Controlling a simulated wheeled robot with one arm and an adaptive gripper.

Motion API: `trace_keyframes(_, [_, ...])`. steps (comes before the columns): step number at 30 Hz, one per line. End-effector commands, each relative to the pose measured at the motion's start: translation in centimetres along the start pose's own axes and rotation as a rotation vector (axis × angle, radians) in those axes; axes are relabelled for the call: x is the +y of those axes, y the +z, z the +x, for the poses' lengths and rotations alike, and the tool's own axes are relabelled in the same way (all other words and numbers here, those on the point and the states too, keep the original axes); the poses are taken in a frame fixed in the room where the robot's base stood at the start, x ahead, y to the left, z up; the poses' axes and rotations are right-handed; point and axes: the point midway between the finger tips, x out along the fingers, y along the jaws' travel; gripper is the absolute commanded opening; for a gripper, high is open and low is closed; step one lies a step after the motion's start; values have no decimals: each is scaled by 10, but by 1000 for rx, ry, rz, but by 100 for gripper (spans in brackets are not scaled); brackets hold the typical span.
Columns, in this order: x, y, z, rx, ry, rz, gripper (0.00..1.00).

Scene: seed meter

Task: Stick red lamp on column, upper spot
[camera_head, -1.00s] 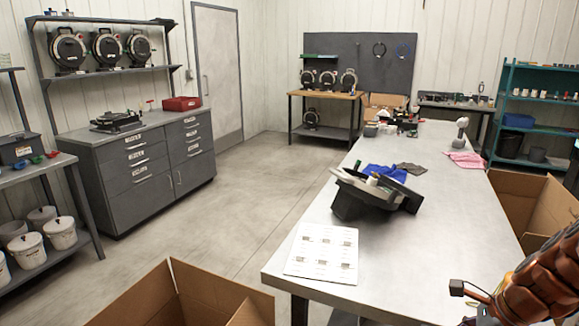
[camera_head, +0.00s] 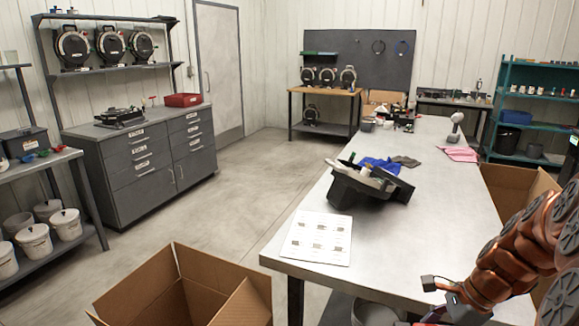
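I cannot pick out a red lamp or its column for certain. A small red-topped item (camera_head: 152,101) stands by a black device on the grey cabinet at the left, too small to identify. A black angled tray-like unit (camera_head: 366,187) with white and green parts in it rests on the long metal table. A pale grey upright object (camera_head: 456,127) stands farther back on that table. My copper-coloured arm reaches in at the lower right, beside the table's near right corner. Its wrist shows at the bottom edge, but the gripper's fingers do not show.
The long metal table (camera_head: 280,252) has a printed sheet (camera_head: 318,236) at its near end. An open cardboard box (camera_head: 150,285) stands at lower left, another (camera_head: 520,190) at right. A grey bucket (camera_head: 373,314) shows below the table.

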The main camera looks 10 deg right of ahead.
Motion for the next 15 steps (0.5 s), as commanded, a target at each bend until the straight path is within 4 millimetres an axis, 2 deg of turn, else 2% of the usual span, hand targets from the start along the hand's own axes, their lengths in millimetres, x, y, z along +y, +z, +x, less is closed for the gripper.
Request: trace_keyframes(15, [-38, 72, 55, -1, 232, -548, 31])
